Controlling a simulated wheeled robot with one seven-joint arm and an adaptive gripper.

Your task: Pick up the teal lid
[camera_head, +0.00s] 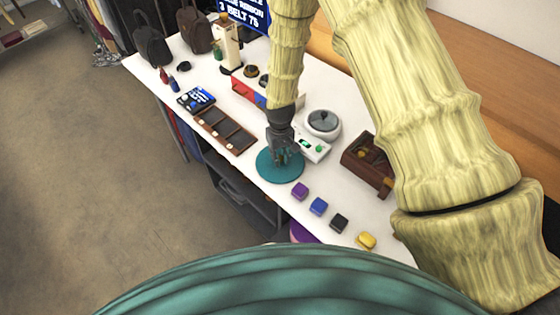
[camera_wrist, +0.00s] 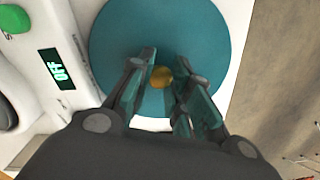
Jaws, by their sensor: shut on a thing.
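The teal lid (camera_head: 266,168) is a flat round disc at the front edge of the white table, in the middle of the head view. In the wrist view the lid (camera_wrist: 125,28) fills the top middle, with a small golden knob (camera_wrist: 161,77) at its centre. My gripper (camera_head: 283,157) points down over the lid and hides part of it. In the wrist view my gripper (camera_wrist: 163,88) has a finger on each side of the knob, shut on it. I cannot tell whether the lid touches the table.
A white device with a grey round top (camera_head: 323,122) stands just behind the lid. A dark wooden box (camera_head: 367,165) is to the right. Purple (camera_head: 300,190), blue (camera_head: 318,206), black (camera_head: 339,223) and yellow (camera_head: 366,240) blocks lie front right. A brown tray (camera_head: 225,130) is left.

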